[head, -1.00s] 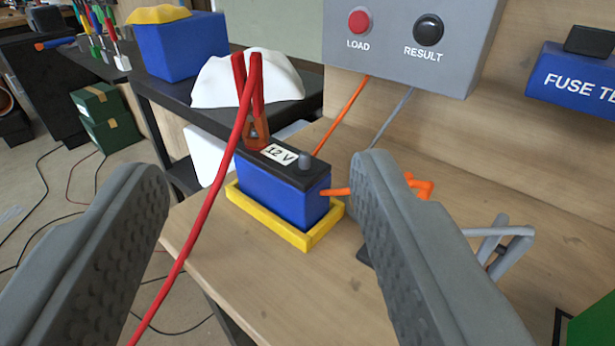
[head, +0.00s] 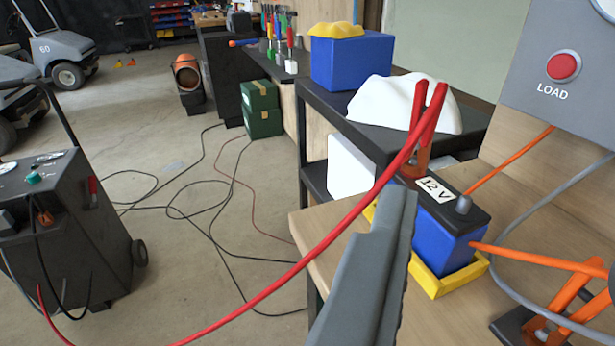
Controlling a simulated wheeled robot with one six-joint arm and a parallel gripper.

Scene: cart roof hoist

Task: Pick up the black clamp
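A small clamp with dark handles and copper-coloured jaws (head: 43,215) sits at the front of the dark charger cart (head: 60,225) at the far left. It is small, and I cannot tell exactly how it is held. A red clamp (head: 428,125) stands upright on the blue 12 V battery (head: 446,228), its red cable running down to the cart. My gripper (head: 506,230) is open in front of the bench. I see nothing between the fingers.
The battery stands in a yellow tray (head: 432,285) on the wooden bench (head: 330,245). An orange clamp-like piece (head: 565,305) lies at lower right. A grey box with a red LOAD button (head: 563,67) is above. Cables (head: 215,200) cross the open floor between cart and bench.

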